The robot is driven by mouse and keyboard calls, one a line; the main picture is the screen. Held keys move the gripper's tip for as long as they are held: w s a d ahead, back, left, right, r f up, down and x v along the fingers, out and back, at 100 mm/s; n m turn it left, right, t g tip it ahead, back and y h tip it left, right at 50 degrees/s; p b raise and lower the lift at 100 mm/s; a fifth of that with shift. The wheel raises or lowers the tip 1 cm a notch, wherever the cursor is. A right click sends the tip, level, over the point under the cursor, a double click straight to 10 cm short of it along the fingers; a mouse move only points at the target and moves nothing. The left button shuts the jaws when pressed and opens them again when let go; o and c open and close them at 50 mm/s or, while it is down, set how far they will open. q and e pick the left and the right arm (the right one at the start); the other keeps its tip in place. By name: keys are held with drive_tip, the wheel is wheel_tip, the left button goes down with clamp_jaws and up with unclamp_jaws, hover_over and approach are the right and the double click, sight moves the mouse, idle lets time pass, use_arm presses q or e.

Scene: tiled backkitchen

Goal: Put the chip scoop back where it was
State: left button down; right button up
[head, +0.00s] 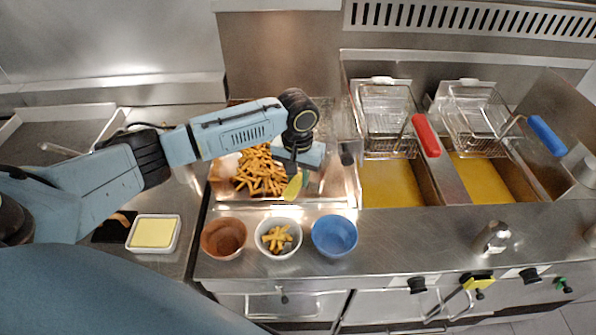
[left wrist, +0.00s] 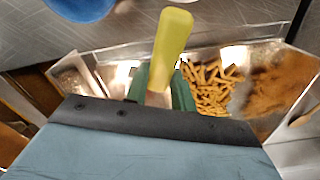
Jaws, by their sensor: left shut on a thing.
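My left gripper (head: 291,170) is over the right part of the steel chip tray (head: 338,190). It is shut on the chip scoop (head: 293,187), whose yellow-green handle shows below the fingers. In the left wrist view the handle (left wrist: 171,45) sticks up between the green fingers of the left gripper (left wrist: 160,88). The scoop's metal part is mostly hidden by the gripper. Fries (head: 260,172) lie in the tray left of the gripper, and they also show in the left wrist view (left wrist: 208,88). My right gripper is not in view.
In front of the tray stand a brown bowl (head: 223,238), a white bowl (head: 268,249) with some fries, and a blue bowl (head: 335,236). Fryer baskets with red (head: 426,135) and blue (head: 547,135) handles stand right. A shaker (head: 492,238) stands on the front counter.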

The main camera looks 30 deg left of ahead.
use_arm(q)
drive_tip(key=c, duration=1.2)
unclamp_jaws()
drive_tip(key=shift+o, duration=0.2)
drive_tip(key=shift+r, duration=0.1)
drive_tip(key=shift+w+r+b, duration=0.1)
drive_tip(key=shift+r+b, duration=0.2)
wheel_tip(320, 180, up, 12)
drive_tip(key=shift+r, duration=0.25)
